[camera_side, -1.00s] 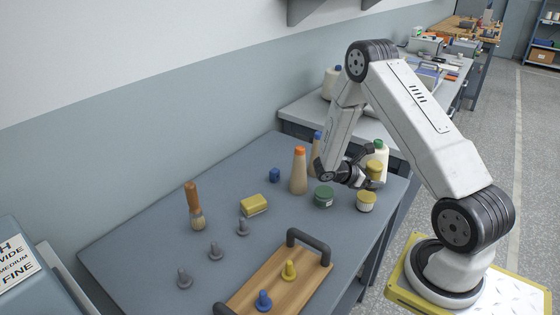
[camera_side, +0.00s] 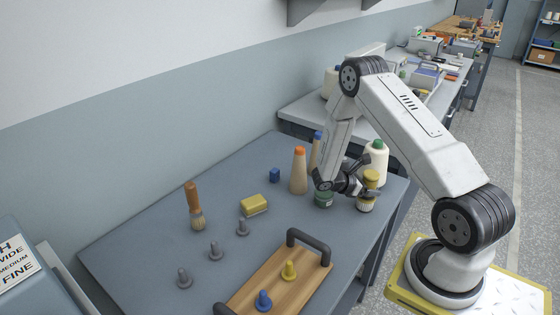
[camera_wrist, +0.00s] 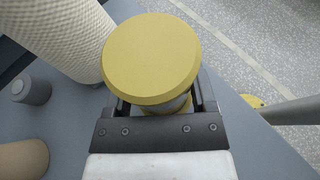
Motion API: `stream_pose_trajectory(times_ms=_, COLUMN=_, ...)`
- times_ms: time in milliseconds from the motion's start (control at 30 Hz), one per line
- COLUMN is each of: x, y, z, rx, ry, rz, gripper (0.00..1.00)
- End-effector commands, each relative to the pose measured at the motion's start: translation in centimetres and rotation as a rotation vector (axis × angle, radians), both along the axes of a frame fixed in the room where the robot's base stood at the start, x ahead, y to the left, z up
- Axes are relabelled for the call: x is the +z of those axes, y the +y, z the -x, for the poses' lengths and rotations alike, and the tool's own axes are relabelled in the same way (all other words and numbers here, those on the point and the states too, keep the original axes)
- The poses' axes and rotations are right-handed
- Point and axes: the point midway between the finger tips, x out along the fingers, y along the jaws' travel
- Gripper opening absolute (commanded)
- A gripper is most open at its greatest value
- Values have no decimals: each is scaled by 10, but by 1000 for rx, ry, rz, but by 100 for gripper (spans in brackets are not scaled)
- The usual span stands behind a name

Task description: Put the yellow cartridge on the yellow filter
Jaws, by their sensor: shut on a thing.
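My gripper (camera_side: 358,186) is shut on the yellow cartridge (camera_side: 371,178), a spool-like piece with a wide round top. Its yellow top (camera_wrist: 151,58) fills the middle of the wrist view and hides most of its body. In the side view the cartridge is upright, directly over a short pale jar-like piece with a yellow top (camera_side: 365,206), which looks like the yellow filter. They overlap in the picture, and I cannot tell whether they touch.
A white cone (camera_side: 376,160) stands close behind, also large in the wrist view (camera_wrist: 62,38).

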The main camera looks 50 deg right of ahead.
Motion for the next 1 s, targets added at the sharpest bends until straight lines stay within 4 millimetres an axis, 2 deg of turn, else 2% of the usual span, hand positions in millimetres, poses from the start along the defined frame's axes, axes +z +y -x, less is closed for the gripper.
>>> stream_pose_trajectory(times_ms=233, x=-3, y=0, z=0, rx=0, ry=1, rz=1, gripper=4)
stream_pose_trajectory(times_ms=267, x=-3, y=0, z=0, rx=0, ry=0, rz=0, gripper=78)
stream_pose_trajectory(times_ms=333, x=-3, y=0, z=0, rx=0, ry=0, rz=0, gripper=100)
stream_pose_trajectory(times_ms=767, x=1, y=1, z=-1, rx=1, ry=-1, rz=1, gripper=100)
stream_pose_trajectory(times_ms=1000, x=11, y=19, z=-15, rx=3, ry=0, rz=1, gripper=100)
